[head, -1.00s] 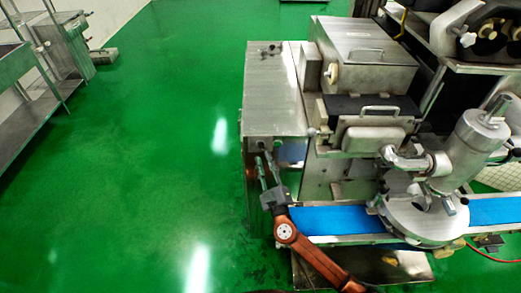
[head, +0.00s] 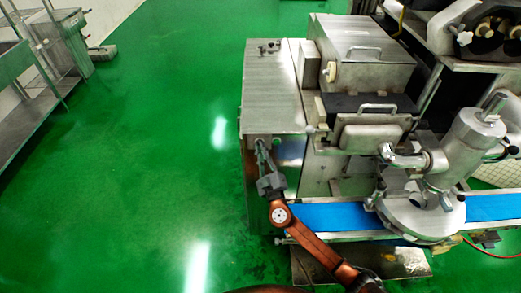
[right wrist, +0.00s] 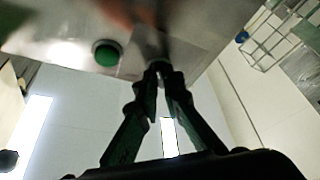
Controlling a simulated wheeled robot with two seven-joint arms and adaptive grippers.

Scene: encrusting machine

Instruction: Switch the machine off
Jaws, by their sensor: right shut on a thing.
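The machine (head: 275,95) is a large steel unit on the right of the head view. My right gripper (head: 262,145) is at the upper part of its front panel, near the left corner, with the fingers together. In the right wrist view the fingertips (right wrist: 158,70) meet at the steel panel (right wrist: 65,25), shut on a small part that is blurred and mostly hidden by them. A round green button (right wrist: 106,53) sits on the panel to the left of the fingertips, apart from them. My left gripper is out of view.
A blue conveyor belt (head: 328,217) runs along the machine's front, to the right of my right gripper. A steel table (head: 30,95) stands at the far left. The green floor (head: 150,150) between them is clear.

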